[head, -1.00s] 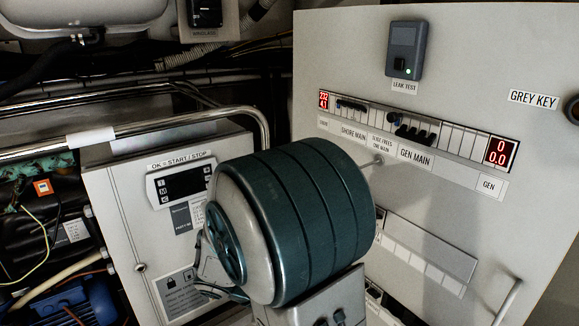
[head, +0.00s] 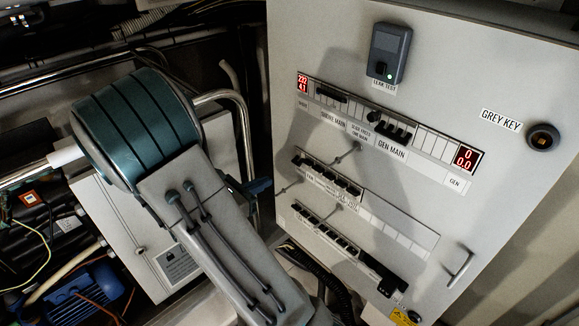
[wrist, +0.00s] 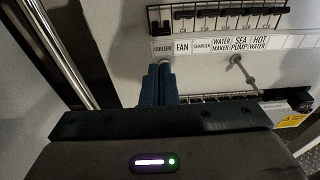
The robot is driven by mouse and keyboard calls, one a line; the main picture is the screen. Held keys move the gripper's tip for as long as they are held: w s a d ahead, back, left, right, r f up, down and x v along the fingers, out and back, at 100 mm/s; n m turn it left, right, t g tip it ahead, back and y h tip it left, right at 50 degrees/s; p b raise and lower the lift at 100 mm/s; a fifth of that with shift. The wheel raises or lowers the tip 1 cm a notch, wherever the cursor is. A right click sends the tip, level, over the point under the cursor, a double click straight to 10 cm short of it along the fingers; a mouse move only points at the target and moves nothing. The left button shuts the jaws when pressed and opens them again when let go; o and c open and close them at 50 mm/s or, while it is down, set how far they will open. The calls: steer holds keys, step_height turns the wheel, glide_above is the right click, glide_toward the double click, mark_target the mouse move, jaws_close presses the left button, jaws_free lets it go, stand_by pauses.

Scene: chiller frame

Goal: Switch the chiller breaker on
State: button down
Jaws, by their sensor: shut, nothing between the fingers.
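The chiller breaker (wrist: 157,25) is the leftmost in its row in the wrist view, directly above the CHILLER label (wrist: 161,49). In the head view it is at the left end of the middle breaker row (head: 299,161). In the head view my gripper (head: 268,185) is left of the middle row, largely hidden by my arm. I cannot tell whether the fingertips touch the panel.
Other breakers stand close beside it, with the FAN label (wrist: 182,47) adjacent. A thin rod-like knob (wrist: 236,60) sticks out at right. A lower breaker row (head: 325,230) runs beneath. A metal rail (wrist: 62,50) stands left of the panel.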

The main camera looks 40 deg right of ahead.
mark_target(296, 163)
steer(key=d, duration=0.3)
steer(key=d+f, duration=0.1)
steer(key=d, duration=0.2)
steer(key=d+p, duration=0.1)
steer(key=d, duration=0.3)
steer(key=shift+w+f, duration=0.3)
steer(key=shift+w, duration=0.1)
steer(key=shift+a+r, duration=0.1)
steer(key=shift+a, duration=0.05)
